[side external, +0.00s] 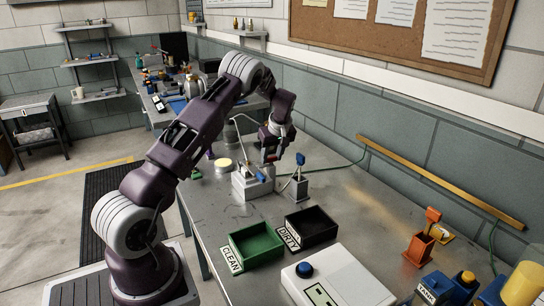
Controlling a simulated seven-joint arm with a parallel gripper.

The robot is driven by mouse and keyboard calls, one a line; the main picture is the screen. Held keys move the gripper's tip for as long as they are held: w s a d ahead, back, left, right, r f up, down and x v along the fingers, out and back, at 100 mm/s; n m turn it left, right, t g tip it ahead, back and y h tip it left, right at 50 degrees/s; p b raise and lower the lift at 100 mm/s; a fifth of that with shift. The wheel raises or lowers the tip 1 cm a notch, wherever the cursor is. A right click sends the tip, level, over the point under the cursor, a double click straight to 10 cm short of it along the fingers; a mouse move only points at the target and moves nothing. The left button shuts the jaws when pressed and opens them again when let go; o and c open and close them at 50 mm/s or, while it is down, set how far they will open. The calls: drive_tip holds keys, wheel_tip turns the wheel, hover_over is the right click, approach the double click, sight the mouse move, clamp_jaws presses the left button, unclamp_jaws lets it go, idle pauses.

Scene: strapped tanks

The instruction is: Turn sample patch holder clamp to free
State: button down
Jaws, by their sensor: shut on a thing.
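A pale grey block-like holder (246,186) stands on the metal bench near the middle of the side external view. A small blue part (262,179) shows on its right side, and a thin bent rod rises above it. I take this to be the sample patch holder with its clamp, but the parts are small. My gripper (269,158) points down just above the holder's right side. It is shut on a small part there, apparently the clamp; the fingers hide most of it, and its turn angle cannot be told.
A small grey stand with a blue top (299,188) is close on the right. A green CLEAN tray (256,259) and black DIRTY tray (312,237) lie in front. A white box with a blue button (304,270), an orange stand (418,248) and a TANK unit (440,288) are nearer.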

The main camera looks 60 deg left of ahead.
drive_tip(key=m, duration=0.2)
drive_tip(key=m+t, duration=0.1)
drive_tip(key=m, duration=0.1)
drive_tip(key=shift+s+t, duration=0.1)
drive_tip(key=shift+t, duration=0.2)
drive_tip(key=m, duration=0.2)
drive_tip(key=m+t+h, duration=0.1)
drive_tip(key=m, duration=0.1)
drive_tip(key=shift+s+a+m+h, duration=0.1)
drive_tip(key=shift+a+m+h, duration=0.05)
drive_tip(key=shift+m+h, duration=0.15)
drive_tip(key=m, duration=0.2)
drive_tip(key=m+t+h, duration=0.1)
drive_tip(key=m, duration=0.1)
drive_tip(key=shift+a+m+h, duration=0.1)
drive_tip(key=shift+m+h, duration=0.2)
drive_tip(key=shift+m+t+h, duration=0.3)
drive_tip(key=shift+m+h, duration=0.4)
drive_tip(key=shift+m, duration=1.1)
drive_tip(key=c, duration=0.8)
unclamp_jaws()
drive_tip(key=shift+c, duration=0.2)
